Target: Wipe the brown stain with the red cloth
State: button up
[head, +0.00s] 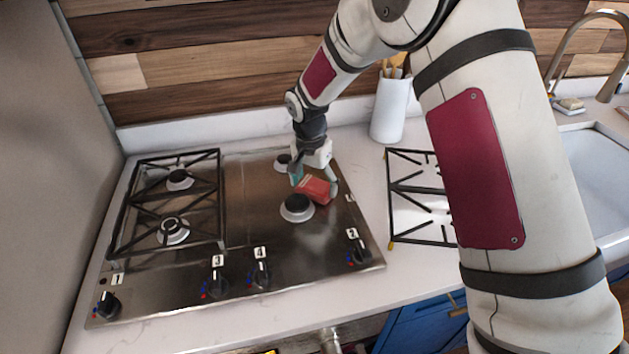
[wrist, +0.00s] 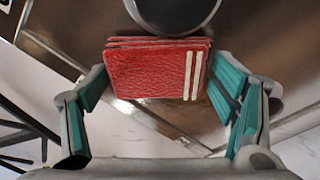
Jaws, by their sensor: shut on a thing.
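The red cloth (head: 314,190) is a folded stack with two pale stripes at its right end in the wrist view (wrist: 150,75). My gripper (head: 315,183) is shut on the cloth, with teal-padded fingers on either side of it in the wrist view (wrist: 160,82). The cloth is over the right part of the steel cooktop (head: 250,216), beside a burner cap (head: 297,203). I cannot tell whether it touches the surface. I cannot make out a brown stain; the cloth and gripper hide part of the cooktop.
Black grates (head: 221,190) cover the cooktop's left burners. A loose grate (head: 391,200) lies on the counter to the right. A white utensil holder (head: 390,110) stands behind it. Knobs (head: 219,285) line the front edge. The sink (head: 598,175) is far right.

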aim_at(311, 175)
jog(key=shift+w+a+f+b, duration=0.1)
jog(key=shift+w+a+b, duration=0.05)
jog(key=shift+w+b, duration=0.4)
jog(key=shift+w+a+b, duration=0.1)
jog(key=shift+w+b, duration=0.35)
jog(key=shift+w, duration=0.15)
jog(key=shift+w+a+b, duration=0.1)
jog(key=shift+w+b, duration=0.4)
jog(key=shift+w, duration=0.1)
